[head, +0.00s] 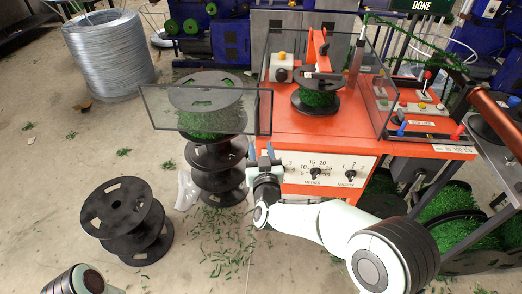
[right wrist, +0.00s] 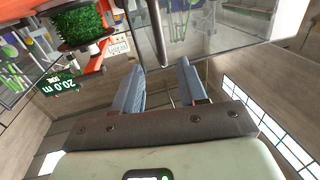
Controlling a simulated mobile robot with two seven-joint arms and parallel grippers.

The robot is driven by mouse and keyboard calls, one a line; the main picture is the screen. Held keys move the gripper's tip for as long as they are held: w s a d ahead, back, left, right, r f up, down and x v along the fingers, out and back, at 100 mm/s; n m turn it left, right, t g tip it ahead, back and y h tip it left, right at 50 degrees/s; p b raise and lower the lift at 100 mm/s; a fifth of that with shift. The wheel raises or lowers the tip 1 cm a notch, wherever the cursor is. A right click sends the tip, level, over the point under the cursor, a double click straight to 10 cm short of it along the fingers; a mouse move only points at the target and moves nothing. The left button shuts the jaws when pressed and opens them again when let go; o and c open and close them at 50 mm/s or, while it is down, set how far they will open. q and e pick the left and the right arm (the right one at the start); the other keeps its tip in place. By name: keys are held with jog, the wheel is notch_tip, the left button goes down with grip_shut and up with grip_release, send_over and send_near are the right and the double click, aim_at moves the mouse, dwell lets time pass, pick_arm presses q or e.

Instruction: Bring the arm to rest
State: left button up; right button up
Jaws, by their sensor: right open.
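My right gripper (head: 265,158) is just in front of the orange machine (head: 300,115), beside the lower right edge of the clear swung-out door panel (head: 155,108). In the right wrist view its two blue-grey fingers (right wrist: 161,82) are apart with nothing held between them. A dark rod (right wrist: 157,35) ends near the fingertips; whether it touches them I cannot tell. A spool wound with green wire (head: 318,92) sits on the machine; it also shows in the right wrist view (right wrist: 76,24). My left gripper is out of view.
A stack of black spools (head: 215,160) stands left of the machine, partly behind the panel. An empty black spool (head: 122,205) stands on the floor. A coil of silver wire (head: 108,55) is at the back left. A sign reads DONE (head: 430,6). Green clippings litter the floor.

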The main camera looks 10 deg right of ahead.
dwell(0.4)
jog(key=s+d+f+g+y, duration=0.1)
jog(key=s+f+g, duration=0.2)
jog(key=s+f, duration=0.55)
jog(key=s+d+f+g, duration=0.2)
jog(key=s+f+g, duration=0.15)
jog(key=f, duration=1.05)
jog(key=s+d+f+g+y, duration=0.1)
jog(key=s+f+g, duration=0.35)
jog(key=f, duration=0.75)
jog(key=s+a+f+m+g+y, duration=0.15)
jog(key=s+f+g, duration=0.3)
jog(key=s, duration=0.85)
jog(key=s+a+f+m+g+y, duration=0.1)
jog(key=s+f+m+g+y, duration=0.3)
jog(key=s, duration=0.8)
pick_arm(q)
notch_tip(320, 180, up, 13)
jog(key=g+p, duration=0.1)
jog(key=p, duration=1.3)
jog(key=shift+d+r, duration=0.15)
pick_arm(e)
notch_tip(320, 180, up, 13)
jog(key=n+h, duration=0.2)
jog(key=shift+w, duration=0.2)
